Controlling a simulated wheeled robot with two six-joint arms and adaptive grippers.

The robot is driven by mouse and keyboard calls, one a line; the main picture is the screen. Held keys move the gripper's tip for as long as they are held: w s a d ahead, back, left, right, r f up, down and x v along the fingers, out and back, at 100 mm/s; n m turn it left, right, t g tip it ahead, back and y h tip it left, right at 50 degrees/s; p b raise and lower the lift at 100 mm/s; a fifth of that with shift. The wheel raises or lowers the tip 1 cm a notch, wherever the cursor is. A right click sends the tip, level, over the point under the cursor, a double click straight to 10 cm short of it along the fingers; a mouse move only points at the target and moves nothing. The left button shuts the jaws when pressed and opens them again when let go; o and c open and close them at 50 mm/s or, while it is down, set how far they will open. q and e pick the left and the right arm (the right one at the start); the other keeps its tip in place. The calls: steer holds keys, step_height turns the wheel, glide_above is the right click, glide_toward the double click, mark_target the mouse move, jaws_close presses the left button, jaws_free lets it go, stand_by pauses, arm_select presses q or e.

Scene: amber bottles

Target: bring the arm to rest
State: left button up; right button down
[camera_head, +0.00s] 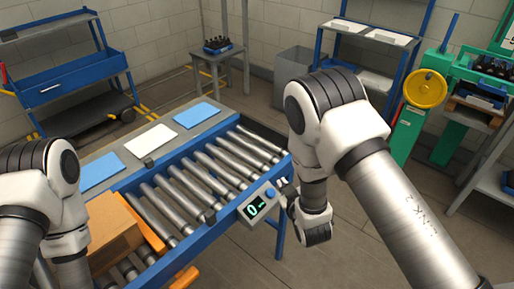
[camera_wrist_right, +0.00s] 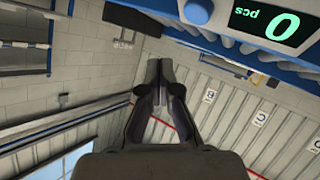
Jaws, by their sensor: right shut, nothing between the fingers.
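My right arm (camera_head: 405,215) comes in from the right and bends down at the wrist beside the conveyor's right end. In the right wrist view my right gripper (camera_wrist_right: 160,72) is shut, its fingertips together with nothing between them. It is clear of the counter display (camera_wrist_right: 268,22), which shows 0 pcs at the upper right. In the head view the fingers are mostly hidden by the wrist. My left arm (camera_head: 35,215) is at the lower left, and its gripper is out of the picture.
A roller conveyor (camera_head: 172,207) with a blue frame runs across the middle, and its counter display (camera_head: 257,207) stands at the near edge. A cardboard box (camera_head: 112,232) is on its left end. Dark bottles (camera_head: 217,44) stand on a back stool. Floor is free at front right.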

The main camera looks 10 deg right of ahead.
steer(key=s+d+f+m+g+h, duration=0.15)
steer(key=s+d+f+g, duration=0.4)
steer(key=s+f, duration=0.7)
steer(key=s+f+m+g, duration=0.1)
steer(key=s+g, duration=0.3)
steer(key=s, duration=0.6)
steer(key=s+d+f+m+g, duration=0.1)
steer(key=s+g, duration=0.3)
steer(key=s, duration=0.7)
steer(key=shift+f+m+y, duration=0.45)
steer(key=shift+m, duration=0.4)
steer(key=shift+d, duration=0.1)
